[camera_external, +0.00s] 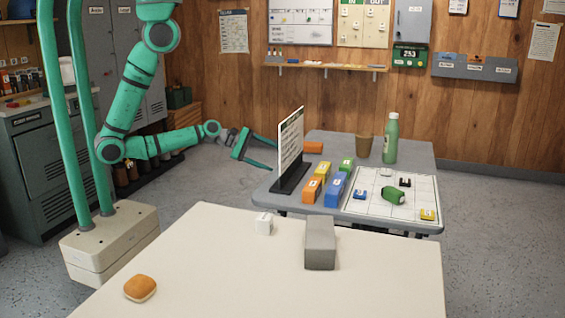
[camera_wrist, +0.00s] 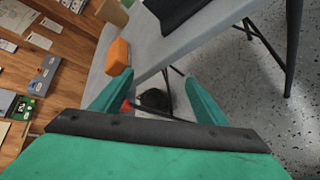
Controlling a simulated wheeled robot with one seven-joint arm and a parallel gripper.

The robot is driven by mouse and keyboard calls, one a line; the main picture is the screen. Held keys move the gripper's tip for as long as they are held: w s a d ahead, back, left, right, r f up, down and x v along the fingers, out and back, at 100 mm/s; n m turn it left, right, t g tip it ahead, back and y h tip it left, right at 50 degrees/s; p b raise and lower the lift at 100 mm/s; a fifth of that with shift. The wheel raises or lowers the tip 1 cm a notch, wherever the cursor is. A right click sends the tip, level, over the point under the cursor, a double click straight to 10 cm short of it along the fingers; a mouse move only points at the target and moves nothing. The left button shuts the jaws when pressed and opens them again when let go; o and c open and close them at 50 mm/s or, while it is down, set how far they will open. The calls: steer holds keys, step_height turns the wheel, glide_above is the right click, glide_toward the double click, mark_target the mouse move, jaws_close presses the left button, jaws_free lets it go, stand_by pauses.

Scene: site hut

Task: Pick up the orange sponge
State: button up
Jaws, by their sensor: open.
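An orange block (camera_external: 313,147), which looks like the orange sponge, lies on the grey table (camera_external: 398,149) behind the upright board. The board hides part of it. In the wrist view the orange block (camera_wrist: 118,56) lies near the table edge, up and left of my fingertips. My gripper (camera_external: 272,155) is open and empty, left of the board and apart from the block. In the wrist view the floor shows between my fingers (camera_wrist: 158,78).
The upright board (camera_external: 290,148) stands between my gripper and the grid sheet. A cream table in front holds a rounded orange-and-white piece (camera_external: 140,288), a white cube (camera_external: 264,223) and a grey block (camera_external: 320,243).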

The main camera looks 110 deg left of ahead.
mark_target(306, 143)
steer(key=w+a+r+n+t+h, duration=0.1)
steer(key=w+a+r+n, duration=0.1)
steer(key=a+r+n, duration=0.3)
steer(key=w+a+r+n+h, duration=0.1)
steer(key=w+a+n, duration=0.1)
steer(key=a+n, duration=0.3)
steer(key=shift+m+h, duration=0.4)
steer(key=shift+m, duration=0.2)
steer(key=shift+a+r+x, duration=0.1)
steer(key=shift+a+x, duration=0.05)
steer(key=shift+x, duration=1.75)
steer(key=shift+a+r+x, duration=0.1)
steer(key=shift+a+x, duration=0.05)
steer(key=shift+x, duration=1.7)
steer(key=shift+a+r+x, duration=0.1)
steer(key=shift+a+x, duration=0.05)
steer(key=shift+x, duration=1.75)
steer(key=c, duration=1.1)
